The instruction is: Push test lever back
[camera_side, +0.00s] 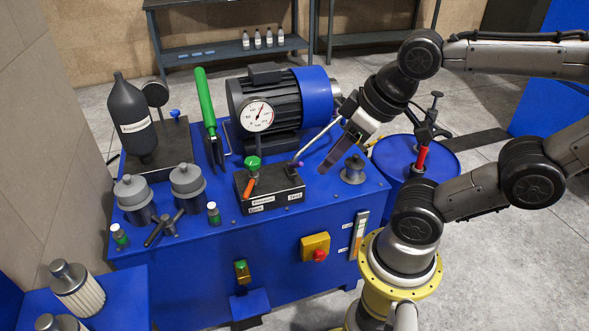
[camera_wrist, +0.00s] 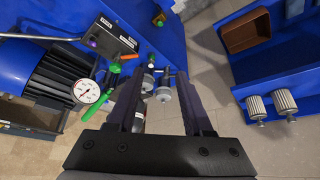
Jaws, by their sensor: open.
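The black valve block (camera_side: 270,186) stands on top of the blue machine, with small white labels on its front, one seeming to read "Test". A long silver rod, apparently the test lever (camera_side: 316,141), leans up and right from the block's right part, beside a small purple tip. In the wrist view the rod (camera_wrist: 40,37) lies at the upper left, outside my fingers, and the block (camera_wrist: 108,44) is at the upper left too. My gripper (camera_side: 330,158) is above the machine's right part, close to the rod. In the wrist view my gripper (camera_wrist: 160,84) is open and empty; contact with the rod is unclear.
An orange handle (camera_side: 249,185) and green knob (camera_side: 253,162) sit on the block's left. The motor (camera_side: 270,95) and pressure gauge (camera_side: 258,115) stand behind. A green-handled lever (camera_side: 206,105) rises at left. A grey-capped fitting (camera_side: 353,170) is right of the block.

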